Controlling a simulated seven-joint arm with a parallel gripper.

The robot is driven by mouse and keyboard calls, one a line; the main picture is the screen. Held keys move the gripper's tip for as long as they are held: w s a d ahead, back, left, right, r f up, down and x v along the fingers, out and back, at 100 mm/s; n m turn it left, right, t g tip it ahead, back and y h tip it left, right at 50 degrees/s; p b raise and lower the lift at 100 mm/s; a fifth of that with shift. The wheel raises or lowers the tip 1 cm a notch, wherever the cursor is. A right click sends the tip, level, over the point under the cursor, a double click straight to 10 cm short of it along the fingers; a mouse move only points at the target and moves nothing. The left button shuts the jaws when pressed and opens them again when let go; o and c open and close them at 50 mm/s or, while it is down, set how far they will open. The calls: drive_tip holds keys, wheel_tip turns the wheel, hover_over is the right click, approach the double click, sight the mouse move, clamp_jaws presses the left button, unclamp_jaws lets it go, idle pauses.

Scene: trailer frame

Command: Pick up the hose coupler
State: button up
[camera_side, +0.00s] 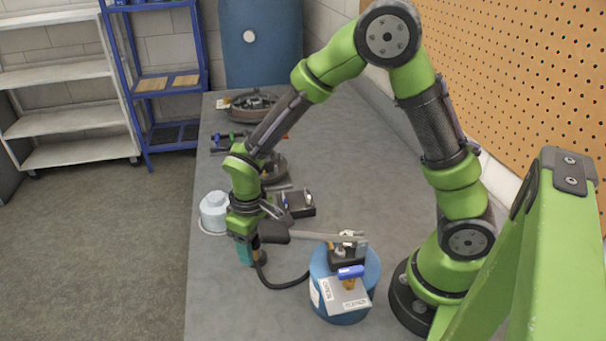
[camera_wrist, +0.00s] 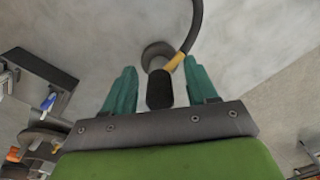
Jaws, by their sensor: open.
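The hose coupler appears to be the black cylinder (camera_wrist: 160,90) with a yellow band, joined to a dark hose (camera_wrist: 194,25), in the wrist view. A dark round base (camera_wrist: 155,54) shows behind it. My gripper (camera_wrist: 160,70) is open, with one teal finger on each side of the black cylinder and visible gaps on both sides. In the side view my gripper (camera_side: 247,252) points down low over the bench near its left edge. The fingers mostly hide the coupler there. The dark hose (camera_side: 288,284) curves right from beneath the gripper.
A blue drum (camera_side: 320,297) with a labelled plate and fittings stands right of the gripper. A pale blue container (camera_side: 214,210) stands to the left. A dark block with fittings (camera_side: 297,204) and a dark round tray (camera_side: 250,105) lie farther back. The bench's back right is clear.

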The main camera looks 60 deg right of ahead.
drive_tip(key=shift+f, duration=0.15)
clamp_jaws()
idle(0.4)
wheel_tip(320, 180, up, 13)
idle(0.7)
